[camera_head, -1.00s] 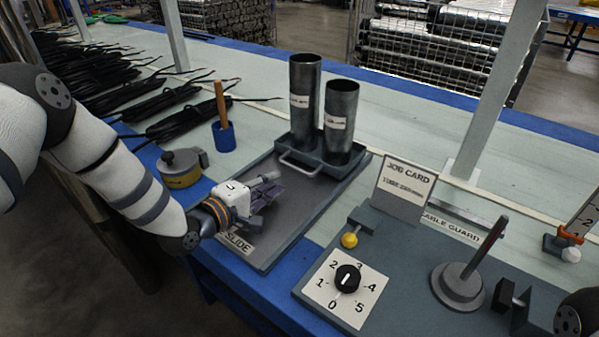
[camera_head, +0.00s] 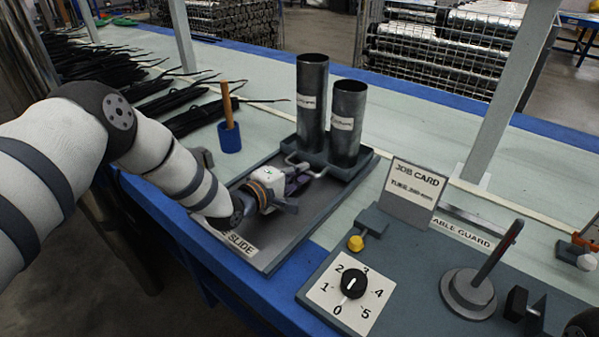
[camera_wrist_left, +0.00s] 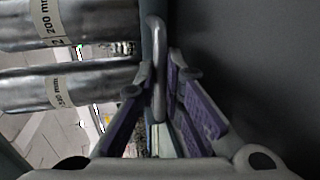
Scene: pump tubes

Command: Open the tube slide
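The tube slide (camera_head: 272,252) is a dark grey tray-like plate marked SLIDE on the blue-edged bench. At its far end a carriage (camera_head: 352,171) holds two upright grey tubes (camera_head: 312,105), (camera_head: 346,125) with white labels. A pale bar handle (camera_head: 297,163) is on the carriage's near side. My left gripper (camera_head: 303,180) is low over the plate at this handle. In the left wrist view the handle (camera_wrist_left: 156,60) lies between the spread purple-padded fingers (camera_wrist_left: 158,92), with gaps visible beside it.
A blue cup with a wooden handle (camera_head: 228,120) stands left of the slide. To the right are a job card (camera_head: 413,190), a numbered dial (camera_head: 353,283), a yellow knob (camera_head: 355,243) and an upright lever (camera_head: 490,265). Black cable bundles lie at the back left.

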